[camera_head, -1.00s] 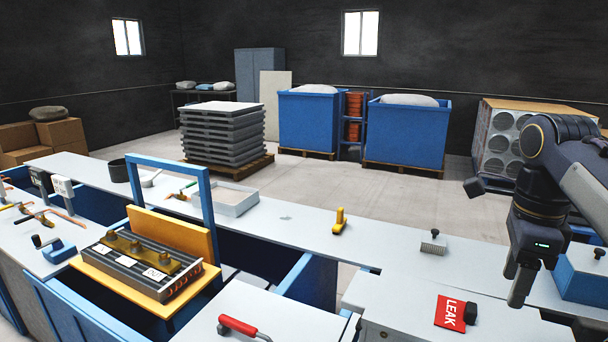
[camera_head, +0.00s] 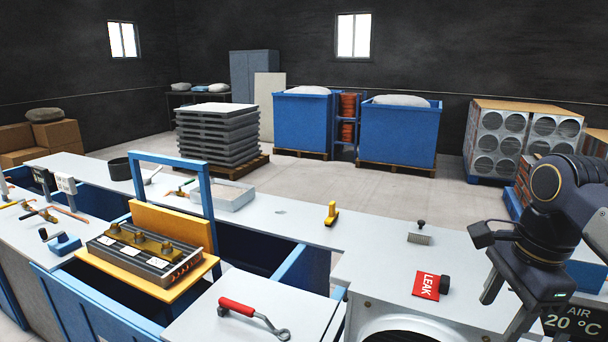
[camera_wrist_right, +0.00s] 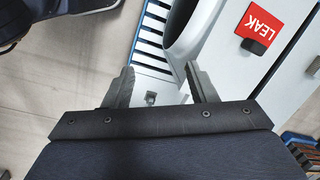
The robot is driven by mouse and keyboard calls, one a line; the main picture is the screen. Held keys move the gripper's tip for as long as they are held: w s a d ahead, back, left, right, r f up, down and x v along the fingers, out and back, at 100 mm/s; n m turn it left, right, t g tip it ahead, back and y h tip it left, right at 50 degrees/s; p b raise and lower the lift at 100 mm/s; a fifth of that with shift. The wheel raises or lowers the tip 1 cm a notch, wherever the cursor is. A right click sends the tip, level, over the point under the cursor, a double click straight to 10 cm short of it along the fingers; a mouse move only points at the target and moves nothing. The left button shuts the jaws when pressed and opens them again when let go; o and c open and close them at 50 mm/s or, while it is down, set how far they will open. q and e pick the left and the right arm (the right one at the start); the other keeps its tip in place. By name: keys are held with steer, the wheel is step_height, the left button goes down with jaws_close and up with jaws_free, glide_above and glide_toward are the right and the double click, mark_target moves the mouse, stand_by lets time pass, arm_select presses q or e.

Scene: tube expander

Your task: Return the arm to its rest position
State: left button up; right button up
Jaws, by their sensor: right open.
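My right arm enters the camera_head view from the right edge. Its gripper (camera_head: 497,320) hangs low at the right, in front of the light worktop, and holds nothing. In the right wrist view the two dark fingers (camera_wrist_right: 160,82) are spread apart with an empty gap between them. My left arm and gripper are not in view.
A red LEAK tag (camera_head: 427,286) lies on the worktop left of my right gripper; it also shows in the right wrist view (camera_wrist_right: 260,24).

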steer(key=s+a+f+n+t+y, duration=0.1)
steer(key=s+a+f+n+t, duration=0.1)
steer(key=s+a+f+n, duration=0.3)
steer(key=s+a+f+n+t+y, duration=0.2)
steer(key=s+a+f+n, duration=0.4)
steer(key=f+n, duration=0.6)
steer(key=shift+a, duration=0.3)
steer(key=shift+s, duration=0.1)
